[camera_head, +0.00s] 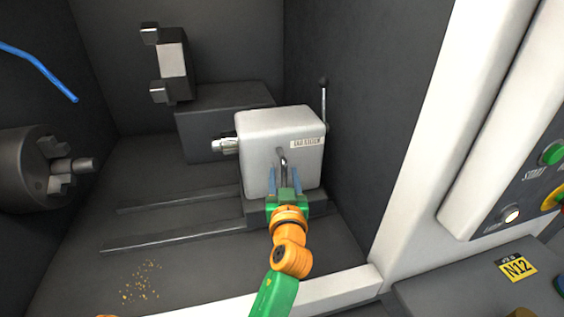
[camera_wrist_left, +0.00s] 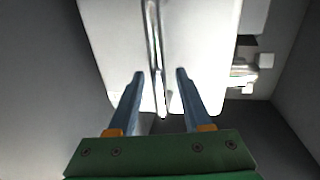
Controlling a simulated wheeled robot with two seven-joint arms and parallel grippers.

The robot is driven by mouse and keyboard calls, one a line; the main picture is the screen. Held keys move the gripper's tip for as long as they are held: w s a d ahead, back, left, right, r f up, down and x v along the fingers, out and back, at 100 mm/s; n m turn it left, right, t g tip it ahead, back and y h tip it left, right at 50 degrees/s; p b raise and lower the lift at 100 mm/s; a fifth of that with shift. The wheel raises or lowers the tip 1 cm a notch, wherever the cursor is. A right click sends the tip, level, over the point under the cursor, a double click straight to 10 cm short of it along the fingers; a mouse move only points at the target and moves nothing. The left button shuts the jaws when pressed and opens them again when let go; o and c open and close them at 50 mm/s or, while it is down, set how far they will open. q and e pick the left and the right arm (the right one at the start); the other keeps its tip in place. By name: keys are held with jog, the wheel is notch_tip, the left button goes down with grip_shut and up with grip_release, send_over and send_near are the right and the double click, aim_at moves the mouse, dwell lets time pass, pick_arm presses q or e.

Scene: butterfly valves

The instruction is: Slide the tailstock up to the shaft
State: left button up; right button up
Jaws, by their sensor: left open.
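The tailstock (camera_head: 262,135) is a pale grey block on the rails in the middle of the head view, with a silver nose (camera_head: 226,146) pointing left. A metal bar handle (camera_head: 283,157) stands on its front face. The short shaft (camera_head: 83,164) sticks out of the dark chuck (camera_head: 30,170) at the left, with a wide gap between it and the nose. My left gripper (camera_head: 286,180) is open at the handle. In the left wrist view its fingers (camera_wrist_left: 160,74) stand on either side of the handle (camera_wrist_left: 153,40), apart from it.
Two rails (camera_head: 160,243) run along the bed below the tailstock. A dark block with a tool post (camera_head: 172,70) stands behind. A lever (camera_head: 323,95) rises at the tailstock's right. Chips (camera_head: 140,280) lie at the front left. A blue hose (camera_head: 40,68) hangs upper left.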

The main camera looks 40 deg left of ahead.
pick_arm(q)
jog(key=shift+w+a+f, duration=0.2)
jog(key=shift+w+a, duration=0.3)
jog(key=shift+s+d+r, duration=0.4)
jog(key=shift+s+d, duration=0.15)
jog(key=shift+c, duration=0.2)
jog(key=shift+s+d+r, duration=0.15)
jog(key=shift+s+d, duration=0.05)
jog(key=c, duration=0.7)
grip_shut()
